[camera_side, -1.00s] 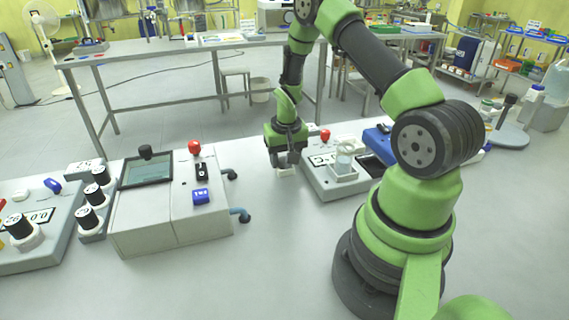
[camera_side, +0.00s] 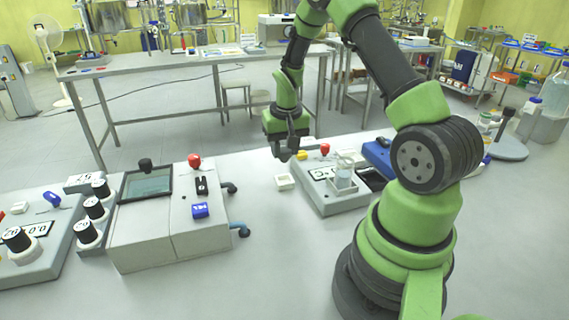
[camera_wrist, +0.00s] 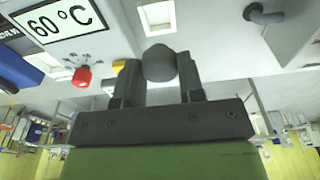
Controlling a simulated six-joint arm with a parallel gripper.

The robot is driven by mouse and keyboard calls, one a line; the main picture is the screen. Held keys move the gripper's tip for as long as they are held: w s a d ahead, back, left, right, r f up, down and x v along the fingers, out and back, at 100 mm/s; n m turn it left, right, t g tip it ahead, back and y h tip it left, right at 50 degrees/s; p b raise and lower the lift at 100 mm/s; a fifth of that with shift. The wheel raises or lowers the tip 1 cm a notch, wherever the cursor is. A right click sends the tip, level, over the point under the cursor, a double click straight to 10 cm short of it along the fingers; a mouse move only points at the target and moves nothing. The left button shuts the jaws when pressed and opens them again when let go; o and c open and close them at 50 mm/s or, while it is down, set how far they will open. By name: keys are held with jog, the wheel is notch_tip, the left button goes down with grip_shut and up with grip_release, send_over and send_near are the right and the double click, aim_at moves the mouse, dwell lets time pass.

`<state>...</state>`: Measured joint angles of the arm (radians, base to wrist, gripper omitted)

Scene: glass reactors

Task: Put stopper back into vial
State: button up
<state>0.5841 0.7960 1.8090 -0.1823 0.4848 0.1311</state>
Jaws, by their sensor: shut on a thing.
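My gripper (camera_side: 287,150) hangs above the table, left of the heating unit. In the wrist view its two fingers (camera_wrist: 163,80) are shut on a dark grey rounded stopper (camera_wrist: 160,63). In the side view the stopper is too small and dark to tell from the fingers. A clear glass vessel (camera_side: 343,176), which looks like the vial, stands upright in a square holder on the heating unit, right of and apart from my gripper. I cannot see the vial in the wrist view.
A small white square tray (camera_side: 284,182) sits on the table below my gripper. The heating unit has a red knob (camera_side: 325,149), a yellow part (camera_side: 302,155) and a 60 °C label (camera_wrist: 60,20).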

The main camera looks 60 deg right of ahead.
aim_at(286, 150)
jog(key=r, duration=0.3)
jog(key=shift+s+d, duration=0.1)
jog(key=shift+s, duration=0.1)
jog(key=shift+s+r+m+g, duration=0.1)
jog(key=shift+s+r+m, duration=0.7)
jog(key=shift+s, duration=1.55)
jog(key=shift+s+r+m+g, duration=0.1)
jog(key=shift+s+r+m, duration=0.25)
jog(key=shift+s+m, duration=1.45)
jog(key=shift+s+r+m+g, duration=0.1)
jog(key=shift+s+r+m, duration=0.4)
jog(key=shift+s, duration=2.45)
jog(key=shift+f, duration=0.65)
jog(key=shift+f, duration=0.35)
jog(key=shift+f, duration=0.5)
jog(key=o, duration=1.3)
